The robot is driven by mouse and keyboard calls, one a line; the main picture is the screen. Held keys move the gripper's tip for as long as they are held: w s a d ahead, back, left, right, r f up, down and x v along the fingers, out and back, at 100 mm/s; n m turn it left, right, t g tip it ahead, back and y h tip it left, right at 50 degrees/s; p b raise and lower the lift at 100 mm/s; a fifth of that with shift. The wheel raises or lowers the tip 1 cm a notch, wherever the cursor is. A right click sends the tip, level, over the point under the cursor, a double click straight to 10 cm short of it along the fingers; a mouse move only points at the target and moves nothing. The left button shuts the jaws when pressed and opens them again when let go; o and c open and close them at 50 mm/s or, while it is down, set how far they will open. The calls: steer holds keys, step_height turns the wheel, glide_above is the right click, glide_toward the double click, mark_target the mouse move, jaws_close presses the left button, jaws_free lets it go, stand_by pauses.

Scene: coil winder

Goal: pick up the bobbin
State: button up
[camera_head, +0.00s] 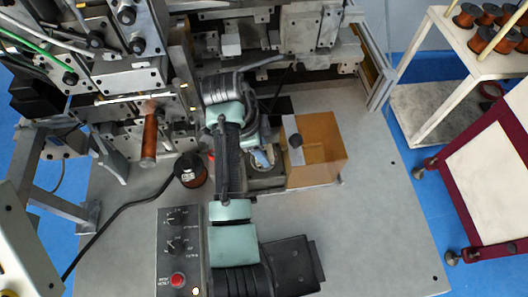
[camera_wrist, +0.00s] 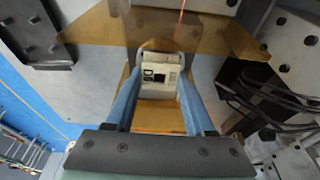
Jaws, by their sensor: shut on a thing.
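My gripper (camera_wrist: 160,70) shows in the wrist view with its two blue fingers shut on the bobbin (camera_wrist: 159,73), one finger on each side. The bobbin has a pale round flange and a white label with dark print facing the camera. A thin orange strand runs near its top. In the head view my gripper (camera_head: 262,158) is low beside the amber see-through box (camera_head: 322,150), at its left side. My arm covers most of this spot, and the held bobbin cannot be made out clearly there. Whether it touches a support underneath cannot be told.
A copper-coloured spool (camera_head: 190,170) stands on the grey table left of my arm. A control box (camera_head: 178,250) with a red button is in front. Machine plates (camera_head: 130,75) crowd the back left. A rack at right (camera_head: 480,50) holds several spools. The table's right side is clear.

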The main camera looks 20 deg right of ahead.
steer(key=shift+c, duration=1.2)
steer(key=shift+r, duration=0.1)
step_height(320, 180, up, 10)
steer(key=p, duration=0.1)
